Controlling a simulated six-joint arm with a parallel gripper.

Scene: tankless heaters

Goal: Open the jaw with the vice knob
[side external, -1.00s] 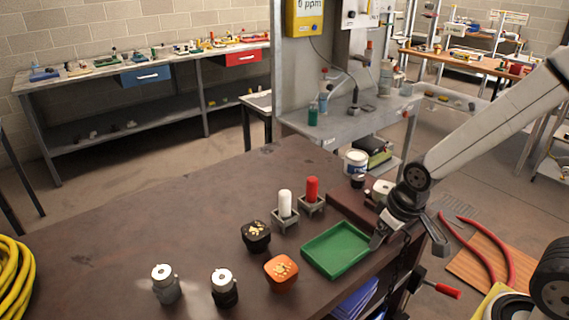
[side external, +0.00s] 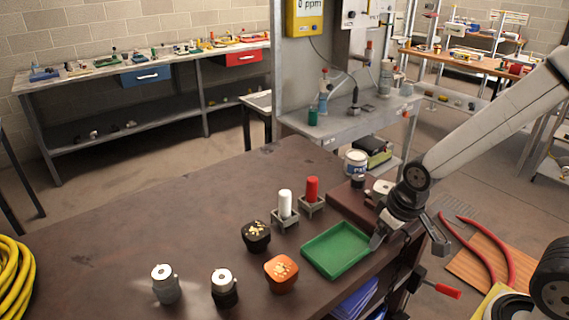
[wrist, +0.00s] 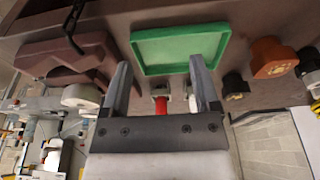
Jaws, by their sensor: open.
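My gripper (side external: 380,237) is low over the right edge of the green tray (side external: 338,250). In the wrist view its two fingers (wrist: 160,62) are spread apart with nothing between them. A dark brown block (side external: 352,203), which looks like part of the vice, lies on the bench behind the gripper; it also shows at the left in the wrist view (wrist: 62,55). A red-ended handle (side external: 447,291), apparently the vice knob, sticks out beyond the bench's front edge, below and right of the gripper, apart from it. The vice jaw's gap is not clear.
A white (side external: 285,203) and a red cylinder (side external: 312,189) stand in grey holders behind the tray. A black pot (side external: 256,236), an orange pot (side external: 281,273) and two white-topped pieces stand left of it. A yellow hose (side external: 14,280) lies far left.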

